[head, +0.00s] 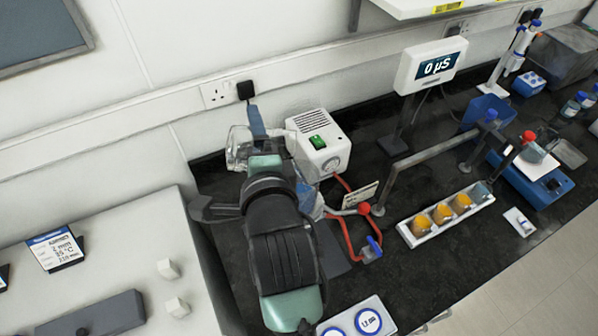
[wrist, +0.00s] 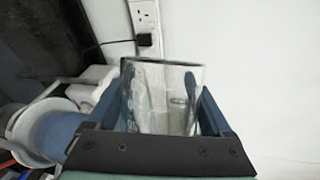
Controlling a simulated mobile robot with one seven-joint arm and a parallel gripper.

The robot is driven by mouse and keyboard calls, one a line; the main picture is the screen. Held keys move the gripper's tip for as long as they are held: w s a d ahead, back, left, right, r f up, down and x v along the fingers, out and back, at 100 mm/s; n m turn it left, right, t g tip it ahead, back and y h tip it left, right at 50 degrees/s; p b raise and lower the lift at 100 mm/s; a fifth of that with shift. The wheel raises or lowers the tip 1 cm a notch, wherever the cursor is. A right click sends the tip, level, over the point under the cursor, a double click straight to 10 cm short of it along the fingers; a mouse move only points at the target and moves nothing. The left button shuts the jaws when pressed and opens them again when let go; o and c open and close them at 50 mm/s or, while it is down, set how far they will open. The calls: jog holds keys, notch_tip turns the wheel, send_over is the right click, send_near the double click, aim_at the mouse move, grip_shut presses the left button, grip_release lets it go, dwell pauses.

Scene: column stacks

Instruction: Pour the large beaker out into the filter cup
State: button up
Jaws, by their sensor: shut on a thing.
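The large clear beaker (wrist: 160,95) is between the blue fingers of my gripper (wrist: 168,112) in the wrist view. In the head view the beaker (head: 238,150) shows at the end of my arm, left of the white pump box, and looks tipped over. One blue finger of my gripper (head: 257,122) stands up beside it. Whether liquid is inside the beaker I cannot tell. In the head view my arm mostly hides that spot.
The white pump box (head: 318,145) with a green switch stands close by, with red tubing (head: 345,235) in front. A white tray (head: 445,215) holds several small beakers, some orange. A display (head: 430,66) stands behind. The wall is close behind the beaker.

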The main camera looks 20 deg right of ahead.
jog(key=shift+d+r, duration=0.1)
jog(key=shift+r, duration=0.1)
